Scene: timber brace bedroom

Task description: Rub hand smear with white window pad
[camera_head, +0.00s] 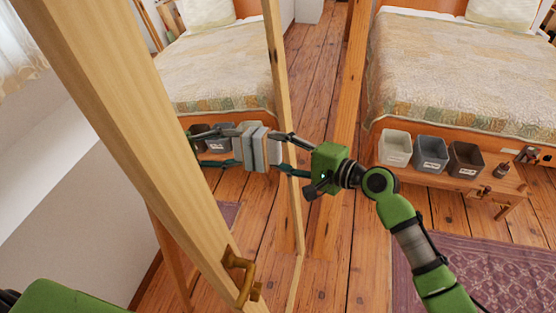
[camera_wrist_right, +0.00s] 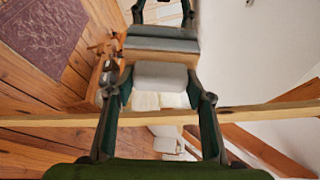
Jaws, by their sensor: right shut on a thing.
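My right gripper (camera_head: 277,153) reaches left across a thin wooden frame edge and is shut on the white window pad (camera_head: 274,152). In the right wrist view the pad (camera_wrist_right: 160,76) sits between the two fingers, with a blue-grey layer on its far side. The pad's face is at or very close to a reflecting pane (camera_head: 215,85), and its mirror image meets it there. I cannot tell for sure whether they touch. No hand smear can be made out on the pane. My left gripper is not in view.
A thick wooden post (camera_head: 130,130) with a brass handle (camera_head: 243,277) stands at the left. Several bins, including a white one (camera_head: 395,147), stand on a low wooden bench (camera_head: 430,179) before a bed (camera_head: 450,65). A purple rug (camera_head: 480,265) lies at right.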

